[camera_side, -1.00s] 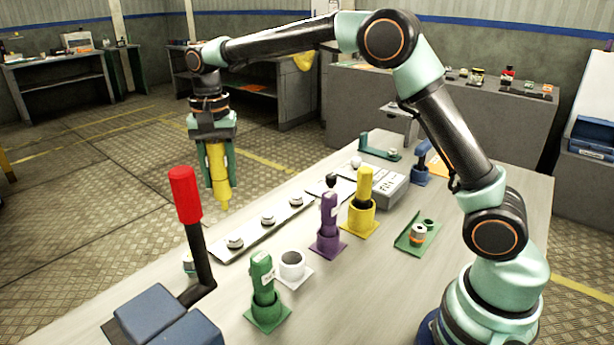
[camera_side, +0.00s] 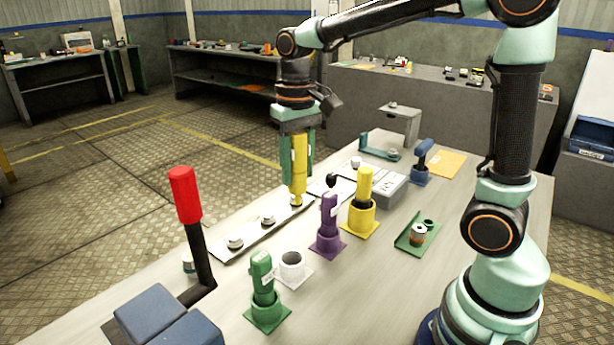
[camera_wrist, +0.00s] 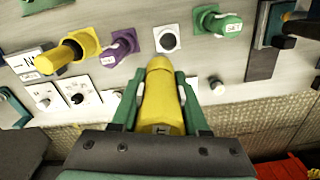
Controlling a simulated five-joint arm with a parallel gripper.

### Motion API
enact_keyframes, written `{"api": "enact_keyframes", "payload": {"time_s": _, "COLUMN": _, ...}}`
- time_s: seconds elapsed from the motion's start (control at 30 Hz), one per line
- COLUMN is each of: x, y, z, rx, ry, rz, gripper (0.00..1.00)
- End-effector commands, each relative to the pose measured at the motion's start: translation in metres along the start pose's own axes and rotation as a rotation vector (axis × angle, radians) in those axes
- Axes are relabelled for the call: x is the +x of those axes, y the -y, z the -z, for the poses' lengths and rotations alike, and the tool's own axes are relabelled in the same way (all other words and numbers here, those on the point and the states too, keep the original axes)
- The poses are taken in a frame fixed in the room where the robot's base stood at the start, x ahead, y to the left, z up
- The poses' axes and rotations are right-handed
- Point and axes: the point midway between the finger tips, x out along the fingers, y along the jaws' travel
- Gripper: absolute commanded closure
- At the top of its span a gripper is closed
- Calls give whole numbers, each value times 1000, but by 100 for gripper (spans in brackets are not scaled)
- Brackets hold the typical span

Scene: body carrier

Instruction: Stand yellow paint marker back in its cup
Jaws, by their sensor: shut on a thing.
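My gripper (camera_side: 298,170) is shut on a yellow marker (camera_side: 300,190). The marker hangs nearly upright, tip down, above the far-left edge of the bench, over the back end of the switch strip. In the wrist view the marker (camera_wrist: 160,97) lies between the green fingers, partly hidden by the gripper body. A white cup (camera_side: 292,268) on a square base stands empty; it also shows in the wrist view (camera_wrist: 167,40). A yellow cup (camera_side: 359,218) has another yellow piece (camera_side: 364,184) standing in it. The held marker is apart from both cups.
A purple marker (camera_side: 328,212) and a green marker (camera_side: 262,273) stand in matching cups either side of the white cup. A red-topped lever (camera_side: 186,195) rises at the front left. The switch strip (camera_side: 250,232) borders the cups; a green tray (camera_side: 414,240) lies right.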

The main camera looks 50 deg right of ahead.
Motion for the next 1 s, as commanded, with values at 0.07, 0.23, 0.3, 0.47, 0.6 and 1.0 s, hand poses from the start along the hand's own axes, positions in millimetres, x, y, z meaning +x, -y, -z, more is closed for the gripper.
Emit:
{"api": "enact_keyframes", "payload": {"time_s": 0.07, "x": -3, "y": 3, "z": 0, "rx": 129, "ry": -2, "rz": 1, "gripper": 100}}
{"api": "enact_keyframes", "payload": {"time_s": 0.23, "x": -9, "y": 7, "z": -1, "rx": 426, "ry": -1, "rz": 1, "gripper": 100}}
{"api": "enact_keyframes", "payload": {"time_s": 0.3, "x": -11, "y": 10, "z": -1, "rx": 548, "ry": -2, "rz": 1, "gripper": 100}}
{"api": "enact_keyframes", "payload": {"time_s": 0.47, "x": -16, "y": 14, "z": -2, "rx": 826, "ry": -1, "rz": 1, "gripper": 100}}
{"api": "enact_keyframes", "payload": {"time_s": 0.6, "x": -20, "y": 17, "z": -2, "rx": 1041, "ry": -1, "rz": 1, "gripper": 100}}
{"api": "enact_keyframes", "payload": {"time_s": 1.0, "x": -25, "y": 21, "z": -4, "rx": 1309, "ry": 0, "rz": 1, "gripper": 100}}
